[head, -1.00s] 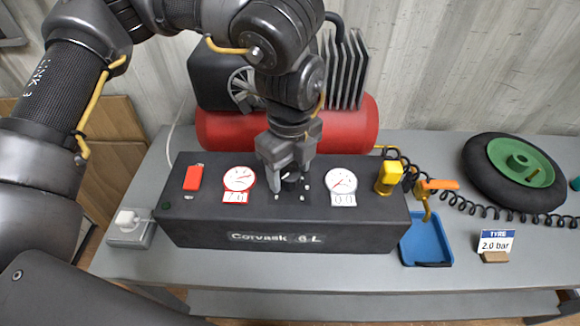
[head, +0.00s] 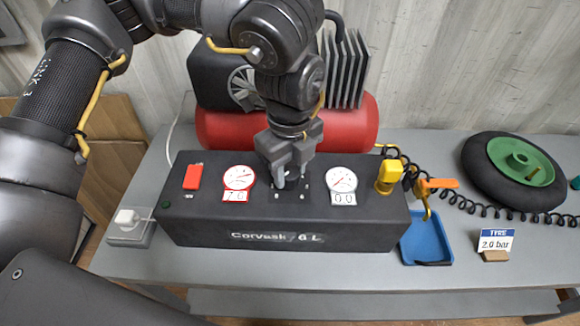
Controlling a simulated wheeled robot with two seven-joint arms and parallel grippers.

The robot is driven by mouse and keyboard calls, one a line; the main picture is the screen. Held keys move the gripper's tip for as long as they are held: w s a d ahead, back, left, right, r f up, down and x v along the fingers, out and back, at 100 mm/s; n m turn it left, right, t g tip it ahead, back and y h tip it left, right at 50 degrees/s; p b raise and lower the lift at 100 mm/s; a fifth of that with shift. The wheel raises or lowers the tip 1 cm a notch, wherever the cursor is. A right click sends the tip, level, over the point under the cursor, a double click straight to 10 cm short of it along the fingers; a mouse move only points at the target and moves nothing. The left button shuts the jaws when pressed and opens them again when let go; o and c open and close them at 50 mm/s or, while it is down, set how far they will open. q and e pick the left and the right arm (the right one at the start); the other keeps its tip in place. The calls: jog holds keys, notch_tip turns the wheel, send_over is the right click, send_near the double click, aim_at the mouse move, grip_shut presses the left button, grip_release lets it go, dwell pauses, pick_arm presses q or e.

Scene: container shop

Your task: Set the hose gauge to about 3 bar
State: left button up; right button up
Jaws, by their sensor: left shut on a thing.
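A black control box (head: 285,239) lettered Corvask 6 L stands on the bench. Its left dial gauge (head: 239,177) is red-rimmed, with a display that seems to read 7.0. Its right dial gauge (head: 341,179), nearer the yellow hose fitting, displays 0.0. Between the gauges is a dark knob (head: 291,181), mostly hidden by my left gripper (head: 291,180). The left gripper points down, its fingers on either side of the knob, shut on it. My right gripper is not in view.
A red switch (head: 193,177) is on the box's left end. A yellow valve (head: 389,174) is at its right end. A blue tray (head: 427,240), a sign (head: 496,241) reading 2.0 bar and a wheel (head: 513,171) are to the right. A red tank (head: 350,126) stands behind.

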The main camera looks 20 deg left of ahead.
pick_arm(q)
jog(key=m, duration=0.3)
jog(key=shift+m, duration=0.4)
jog(key=m, duration=0.3)
jog(key=shift+m+b, duration=0.3)
jog(key=shift+m, duration=0.1)
jog(key=m, duration=0.7)
jog(key=shift+r, duration=0.1)
jog(key=m, duration=0.5)
jog(key=shift+w+m, duration=0.1)
jog(key=shift+m, duration=0.2)
jog(key=m, duration=0.5)
jog(key=shift+m+p, duration=0.3)
jog(key=shift+p, duration=0.1)
jog(key=shift+m, duration=0.3)
jog(key=o, duration=1)
